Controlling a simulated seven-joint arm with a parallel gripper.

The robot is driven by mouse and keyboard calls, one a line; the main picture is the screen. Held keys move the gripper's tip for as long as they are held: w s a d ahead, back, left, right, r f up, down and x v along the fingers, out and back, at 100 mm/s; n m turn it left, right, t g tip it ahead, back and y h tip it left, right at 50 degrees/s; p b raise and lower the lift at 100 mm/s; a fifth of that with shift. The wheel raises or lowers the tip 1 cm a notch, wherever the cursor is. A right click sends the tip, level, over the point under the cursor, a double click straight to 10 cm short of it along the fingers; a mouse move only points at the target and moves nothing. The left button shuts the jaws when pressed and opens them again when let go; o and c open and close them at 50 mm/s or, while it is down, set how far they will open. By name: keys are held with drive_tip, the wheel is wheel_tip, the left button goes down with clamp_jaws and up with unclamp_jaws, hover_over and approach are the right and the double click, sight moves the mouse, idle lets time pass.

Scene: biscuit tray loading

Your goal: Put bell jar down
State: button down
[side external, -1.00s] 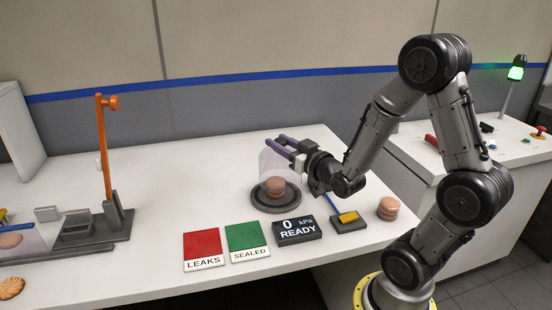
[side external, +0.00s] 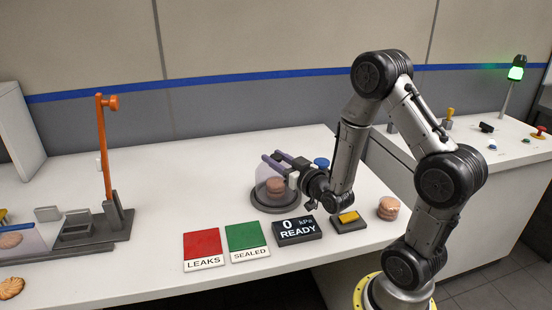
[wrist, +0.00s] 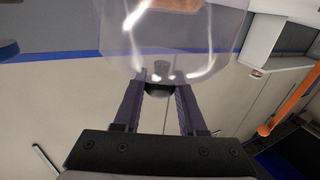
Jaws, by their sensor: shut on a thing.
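The clear bell jar (side external: 263,187) is upright and low over the round dark base plate (side external: 257,204), around a stack of pink-brown biscuits (side external: 275,186). Its rim looks at or very near the plate; I cannot tell if it fully rests there. My gripper (side external: 274,159) comes in from the right and is shut on the jar's knob. In the wrist view the jar (wrist: 175,40) fills the top, with its dark knob (wrist: 160,89) between my fingertips (wrist: 160,80).
In front lie a red LEAKS pad (side external: 203,244), a green SEALED pad (side external: 247,237) and a gauge reading 0 kPa READY (side external: 297,230). An orange post (side external: 104,150) stands left.

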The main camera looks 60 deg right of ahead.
drive_tip(key=shift+c, duration=2.3)
unclamp_jaws()
drive_tip(key=shift+r, duration=0.1)
drive_tip(key=s+a+r+n+g+y, duration=0.2)
drive_tip(key=s+a+g, duration=0.3)
drive_tip(key=s+a, duration=0.3)
drive_tip(key=s+a+r+n+g+y, duration=0.2)
drive_tip(key=s+a+r+g+y, duration=0.2)
drive_tip(key=s+a, duration=0.5)
drive_tip(key=s+g, duration=0.2)
drive_tip(key=s, duration=0.2)
drive_tip(key=shift+s+n+y, duration=0.3)
drive_tip(key=shift+s+y, duration=0.1)
